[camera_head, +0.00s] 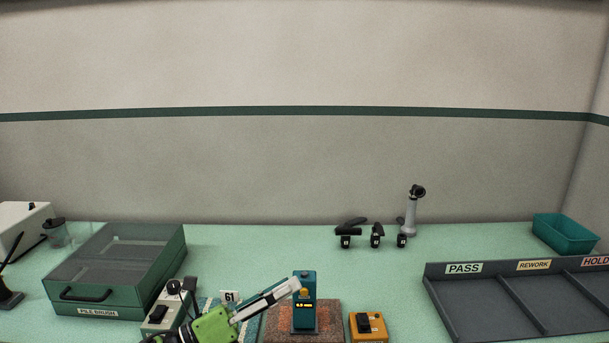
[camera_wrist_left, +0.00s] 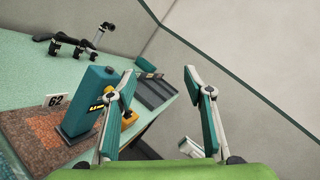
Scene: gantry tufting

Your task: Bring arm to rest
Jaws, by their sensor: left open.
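My left gripper (camera_head: 291,288) reaches in from the bottom of the head view, with its green body low and its pale fingers pointing up and right. Its fingers overlap the front of a teal gauge (camera_head: 304,318) in that view; I cannot tell if they touch it. In the left wrist view the gripper (camera_wrist_left: 160,75) has its two fingers wide apart with nothing between them. The gauge (camera_wrist_left: 88,100) stands behind the left finger there. My right gripper is in neither view.
The gauge stands on a speckled reddish slab (camera_head: 275,322). An orange box (camera_head: 368,327) is to its right. A green drawer case (camera_head: 95,312) is at left, sorting tray (camera_head: 432,285) at right, teal bin (camera_head: 565,235) behind it. Small black tools (camera_head: 376,232) stand near the wall.

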